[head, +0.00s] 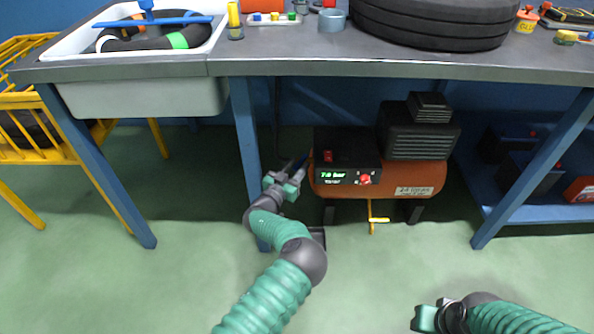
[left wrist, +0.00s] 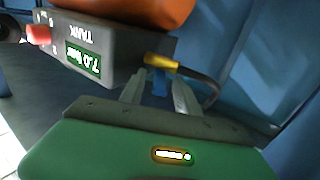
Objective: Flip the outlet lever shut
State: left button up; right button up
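The compressor (head: 415,175) with its orange tank stands under the workbench. On its left side, a brass fitting (left wrist: 160,63) with a blue lever (left wrist: 160,82) shows in the left wrist view; a dark hose runs from it. I take this blue lever to be the outlet lever. My left gripper (head: 297,170) is beside the compressor's left end. In the left wrist view its two fingers stand apart with the blue lever between their tips; whether they touch it I cannot tell. My right gripper (head: 430,317) is low at the front right, far from the lever.
A dark control panel (head: 345,150) has a green display reading 7.0 bar and red controls. A yellow lever (head: 379,220) hangs below the tank. A blue table leg (head: 246,140) stands close left of my left gripper. The green floor in front is clear.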

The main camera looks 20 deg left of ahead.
pick_arm(q)
grip_shut()
dwell(1.4)
